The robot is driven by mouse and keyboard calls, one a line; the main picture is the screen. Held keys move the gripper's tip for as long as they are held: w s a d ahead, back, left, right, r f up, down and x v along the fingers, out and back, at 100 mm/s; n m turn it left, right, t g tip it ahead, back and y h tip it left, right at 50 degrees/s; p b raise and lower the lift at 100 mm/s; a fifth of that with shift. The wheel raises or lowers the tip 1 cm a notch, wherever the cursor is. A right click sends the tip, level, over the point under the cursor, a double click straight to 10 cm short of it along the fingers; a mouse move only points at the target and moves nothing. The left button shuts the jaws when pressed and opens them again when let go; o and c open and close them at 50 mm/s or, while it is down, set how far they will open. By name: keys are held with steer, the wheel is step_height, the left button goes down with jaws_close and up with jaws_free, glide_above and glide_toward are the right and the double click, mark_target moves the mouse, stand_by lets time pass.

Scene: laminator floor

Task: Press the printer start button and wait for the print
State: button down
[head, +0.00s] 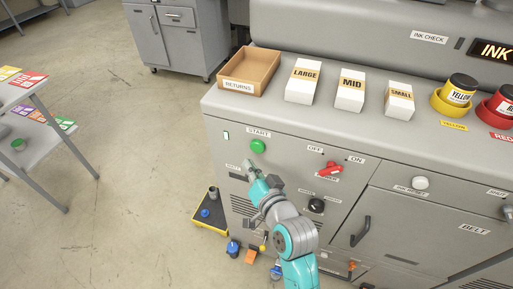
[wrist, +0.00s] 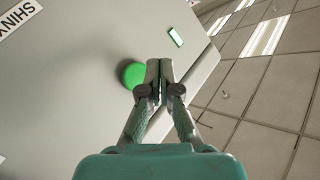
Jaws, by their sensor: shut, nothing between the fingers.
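The round green start button (head: 258,146) sits on the grey front panel of the machine, under a START label (head: 258,133). My gripper (head: 249,164) is shut and empty, just below the button in the head view. In the wrist view the green button (wrist: 132,75) shows just left of the closed fingertips (wrist: 160,66), partly covered by the left finger. I cannot tell whether the fingers touch the panel. The fingers are not over the button's centre. No print is seen.
A red switch handle (head: 332,168) between OFF and ON labels and a black knob (head: 316,205) sit right of my arm. A RETURNS tray (head: 249,72), white boxes (head: 350,90) and ink jars (head: 460,90) stand on the top. The floor at left is mostly open.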

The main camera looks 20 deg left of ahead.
steer(key=shift+s, duration=1.05)
